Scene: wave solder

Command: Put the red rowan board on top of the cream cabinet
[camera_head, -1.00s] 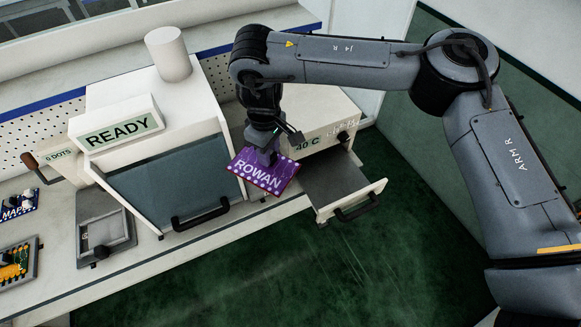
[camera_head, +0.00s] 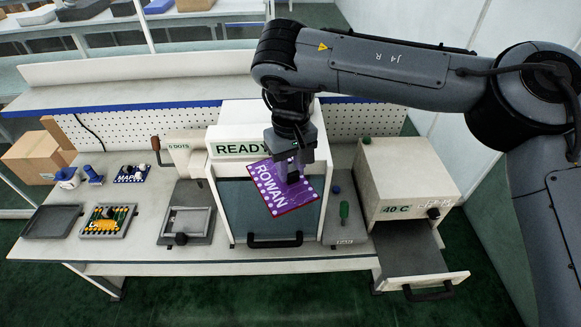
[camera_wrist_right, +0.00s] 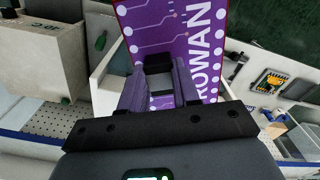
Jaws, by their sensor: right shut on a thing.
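The rowan board (camera_head: 275,197) is purple with white lettering "ROWAN", white dots and a thin red edge. My right gripper (camera_head: 291,172) is shut on it and holds it tilted in the air, in front of the READY machine (camera_head: 236,149) in the head view. In the right wrist view the board (camera_wrist_right: 172,30) extends beyond the gripper fingers (camera_wrist_right: 160,88). My left gripper is not in view.
On the bench at left are a framed fixture (camera_head: 188,222), a populated board (camera_head: 107,219), a blue MAPLE board (camera_head: 131,173) and a dark tray (camera_head: 52,221). A pegboard (camera_head: 120,136) runs behind.

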